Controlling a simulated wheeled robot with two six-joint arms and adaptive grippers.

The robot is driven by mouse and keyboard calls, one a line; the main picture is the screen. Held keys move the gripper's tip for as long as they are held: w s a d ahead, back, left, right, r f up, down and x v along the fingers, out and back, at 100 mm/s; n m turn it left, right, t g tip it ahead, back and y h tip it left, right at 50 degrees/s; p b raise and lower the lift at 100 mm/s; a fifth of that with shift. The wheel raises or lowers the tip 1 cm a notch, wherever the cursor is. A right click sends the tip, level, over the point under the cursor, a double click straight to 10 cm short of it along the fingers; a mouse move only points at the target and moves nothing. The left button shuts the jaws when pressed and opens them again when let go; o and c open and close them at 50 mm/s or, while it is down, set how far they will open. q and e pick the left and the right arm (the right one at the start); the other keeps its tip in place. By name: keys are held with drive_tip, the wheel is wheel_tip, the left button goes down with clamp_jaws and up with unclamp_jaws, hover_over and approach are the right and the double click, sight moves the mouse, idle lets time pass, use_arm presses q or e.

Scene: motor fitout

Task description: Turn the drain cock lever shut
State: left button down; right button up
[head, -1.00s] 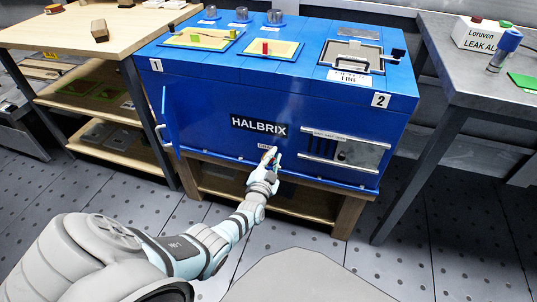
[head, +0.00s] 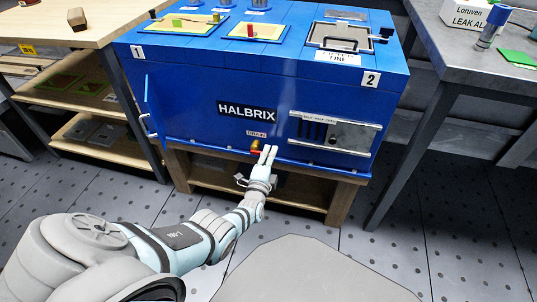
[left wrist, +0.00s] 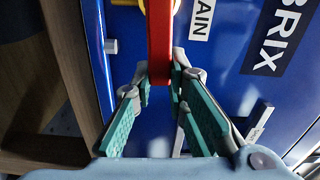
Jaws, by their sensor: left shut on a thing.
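The blue machine (head: 190,105) has a DRAIN label (head: 257,133) low on its front. The brass drain cock (head: 255,145) is just below that label, with a bit of its red lever (head: 256,153) showing. My left gripper (head: 268,154) is at the lever, partly covering it. In the left wrist view the red lever (left wrist: 159,40) runs from the brass part at the top down between the fingertips. The left gripper (left wrist: 160,80) is shut on the lever near its lower end. My right gripper is in neither view.
A wooden stand (head: 340,200) carries the machine. A small side door (head: 149,105) stands out at the machine's left. A wooden shelf table (head: 100,35) is at the left and a grey bench (head: 450,40) at the right. The floor in front is clear.

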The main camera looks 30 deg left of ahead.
use_arm(q)
drive_tip(key=shift+f+m, duration=0.35)
drive_tip(key=shift+m, duration=0.05)
drive_tip(key=c, duration=1.6)
unclamp_jaws()
drive_tip(key=shift+o, duration=0.2)
drive_tip(key=shift+s, duration=0.15)
drive_tip(key=v, duration=1.1)
drive_tip(key=shift+s+d, duration=0.15)
drive_tip(key=shift+s, duration=0.2)
